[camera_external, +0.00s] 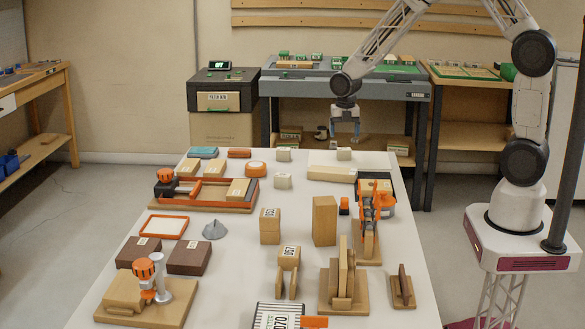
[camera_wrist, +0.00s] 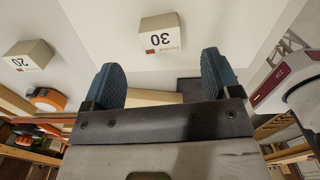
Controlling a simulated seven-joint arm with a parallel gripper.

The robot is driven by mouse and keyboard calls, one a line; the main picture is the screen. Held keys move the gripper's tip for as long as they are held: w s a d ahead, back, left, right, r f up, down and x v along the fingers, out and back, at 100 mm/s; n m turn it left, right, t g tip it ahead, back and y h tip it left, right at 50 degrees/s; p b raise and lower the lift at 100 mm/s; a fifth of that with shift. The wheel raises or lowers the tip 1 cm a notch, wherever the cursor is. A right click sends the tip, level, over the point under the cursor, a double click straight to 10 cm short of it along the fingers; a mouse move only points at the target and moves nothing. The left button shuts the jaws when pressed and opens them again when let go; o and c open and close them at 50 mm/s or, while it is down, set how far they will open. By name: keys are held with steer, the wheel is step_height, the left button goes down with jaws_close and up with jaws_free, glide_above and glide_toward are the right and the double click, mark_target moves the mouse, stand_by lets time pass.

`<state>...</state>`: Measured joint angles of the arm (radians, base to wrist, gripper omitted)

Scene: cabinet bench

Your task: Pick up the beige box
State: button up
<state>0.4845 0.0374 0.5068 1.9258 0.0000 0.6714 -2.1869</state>
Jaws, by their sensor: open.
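A long, low beige box (camera_external: 332,174) lies flat on the white table near its far end. In the wrist view, part of the beige box (camera_wrist: 152,97) shows between my fingers, with its lower part hidden behind the gripper body. My gripper (camera_external: 345,138) hangs above the far end of the table. Its two blue fingers also show in the wrist view (camera_wrist: 162,80), spread apart with nothing held between them. The gripper appears raised clear of the box.
A small off-white block marked 30 (camera_wrist: 160,40) stands beyond the box, and another marked 20 (camera_wrist: 28,60) stands to its left.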

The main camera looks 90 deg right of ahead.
mark_target(344, 149)
steer(key=shift+f, duration=1.3)
steer(key=shift+a+f, duration=0.15)
steer(key=shift+f, duration=1.15)
steer(key=shift+a+f, duration=0.15)
steer(key=shift+f, duration=1.15)
steer(key=c, duration=1.1)
steer(key=shift+o, duration=0.2)
steer(key=shift+r, duration=0.15)
